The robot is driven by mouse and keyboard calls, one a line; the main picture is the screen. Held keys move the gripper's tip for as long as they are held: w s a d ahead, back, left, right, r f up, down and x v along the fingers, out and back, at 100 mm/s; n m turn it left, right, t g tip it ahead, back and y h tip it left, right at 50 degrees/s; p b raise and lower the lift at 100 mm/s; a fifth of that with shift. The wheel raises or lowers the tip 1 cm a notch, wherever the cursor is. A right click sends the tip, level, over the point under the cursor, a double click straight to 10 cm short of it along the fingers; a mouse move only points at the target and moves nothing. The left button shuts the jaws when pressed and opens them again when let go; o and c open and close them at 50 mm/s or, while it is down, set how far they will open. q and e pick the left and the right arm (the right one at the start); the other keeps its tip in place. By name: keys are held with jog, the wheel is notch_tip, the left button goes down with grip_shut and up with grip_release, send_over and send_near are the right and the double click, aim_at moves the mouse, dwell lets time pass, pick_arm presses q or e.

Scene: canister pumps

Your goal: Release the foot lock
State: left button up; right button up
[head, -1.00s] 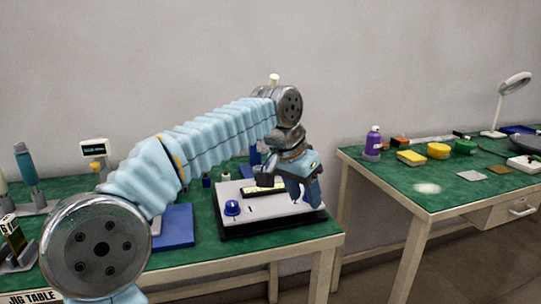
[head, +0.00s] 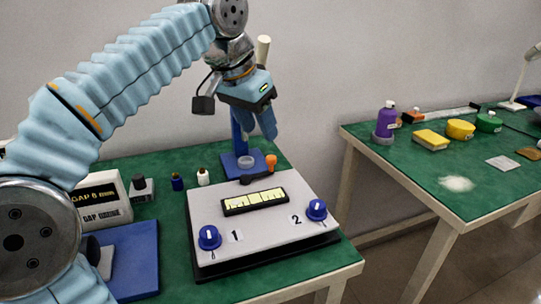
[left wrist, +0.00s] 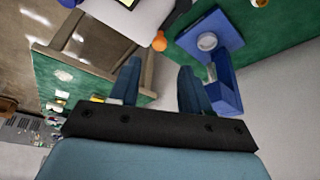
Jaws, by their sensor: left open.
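A blue stand has a flat base (head: 233,167) with a grey ring (head: 246,162) on it and an upright column (head: 237,140). It stands behind the grey panel box. Beside it is a dark lever (head: 253,179) with an orange knob (head: 271,160); I cannot tell for certain that this is the foot lock. My left gripper (head: 259,132) is open, pointing down above the stand, touching nothing that I can see. In the left wrist view, the orange knob (left wrist: 159,41) lies beyond the gap between the fingers (left wrist: 160,73), and the column (left wrist: 226,90) is beside the right-hand finger.
The panel box (head: 262,228) has two blue knobs and a yellow scale. Small bottles (head: 203,177), a gap gauge box (head: 101,202) and a blue plate (head: 135,262) lie left of it. A second green table (head: 425,185) stands right, across a gap.

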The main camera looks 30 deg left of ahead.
aim_at(271, 157)
pick_arm(q)
jog(key=b+x, duration=0.1)
jog(key=x, duration=0.9)
jog(key=shift+f, duration=0.25)
grip_shut()
